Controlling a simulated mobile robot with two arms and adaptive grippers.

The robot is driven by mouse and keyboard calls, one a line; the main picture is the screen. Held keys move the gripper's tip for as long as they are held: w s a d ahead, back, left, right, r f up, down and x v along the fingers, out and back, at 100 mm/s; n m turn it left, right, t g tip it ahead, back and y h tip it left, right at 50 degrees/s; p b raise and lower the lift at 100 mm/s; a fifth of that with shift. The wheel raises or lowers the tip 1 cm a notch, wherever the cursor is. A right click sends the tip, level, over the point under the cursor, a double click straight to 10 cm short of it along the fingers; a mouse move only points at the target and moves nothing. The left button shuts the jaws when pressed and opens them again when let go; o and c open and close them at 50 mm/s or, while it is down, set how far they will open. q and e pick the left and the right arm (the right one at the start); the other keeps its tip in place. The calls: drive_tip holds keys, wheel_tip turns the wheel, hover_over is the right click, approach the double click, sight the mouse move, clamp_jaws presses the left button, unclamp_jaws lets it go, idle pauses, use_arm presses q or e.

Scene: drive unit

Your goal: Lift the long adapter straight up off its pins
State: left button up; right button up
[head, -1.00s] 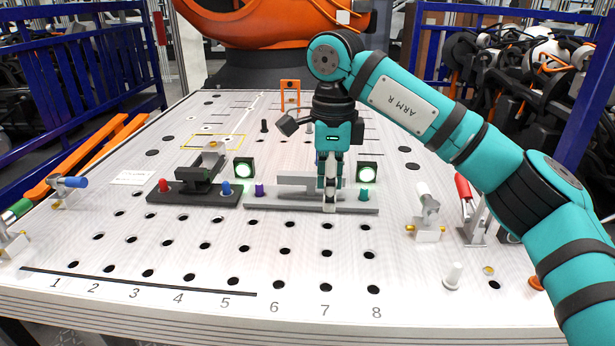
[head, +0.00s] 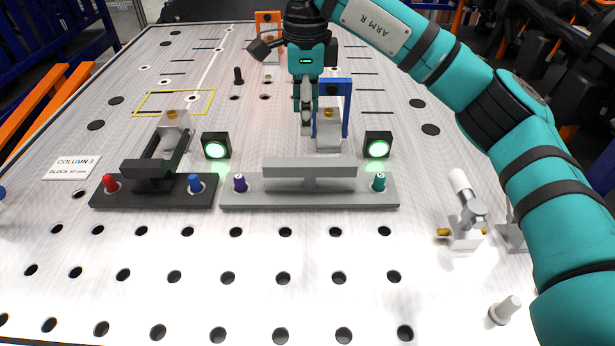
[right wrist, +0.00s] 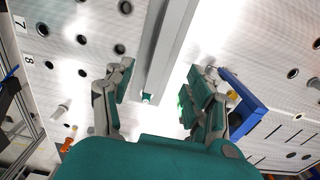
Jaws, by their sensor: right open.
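The long adapter (head: 310,190) is a light grey bar with a raised grip rail (head: 308,169). It lies flat on the perforated table, with a purple pin (head: 240,183) at its left end and a teal pin (head: 379,182) at its right end. My right gripper (head: 306,128) is open and empty, appearing above and behind the rail in the head view, apart from it. In the right wrist view the long adapter (right wrist: 170,45) runs between the open fingers of the right gripper (right wrist: 162,82), beyond their tips. My left gripper is out of view.
A shorter black adapter (head: 150,193) with red and blue pins sits close to its left. Two lit green lamps (head: 215,146) (head: 377,145) stand behind. A blue frame (head: 347,108) and metal block stand behind the rail.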

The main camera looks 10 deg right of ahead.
sight(310, 161)
wheel_tip(310, 161, down, 10)
drive_tip(key=p, duration=0.2)
drive_tip(key=shift+d+r+p, duration=0.1)
drive_tip(key=shift+r+p, duration=0.1)
drive_tip(key=shift+p, duration=0.15)
drive_tip(key=shift+w+d+f+p, duration=0.1)
drive_tip(key=shift+f+p, duration=0.1)
drive_tip(key=shift+p, duration=0.1)
drive_tip(key=f, duration=0.1)
drive_tip(key=f+p, duration=0.2)
drive_tip(key=shift+w+d+f, duration=0.15)
drive_tip(key=shift+d+f, duration=0.15)
drive_tip(key=shift+f, duration=0.6)
clamp_jaws()
drive_tip(key=shift+w+r, duration=0.15)
drive_tip(key=shift+w, duration=0.05)
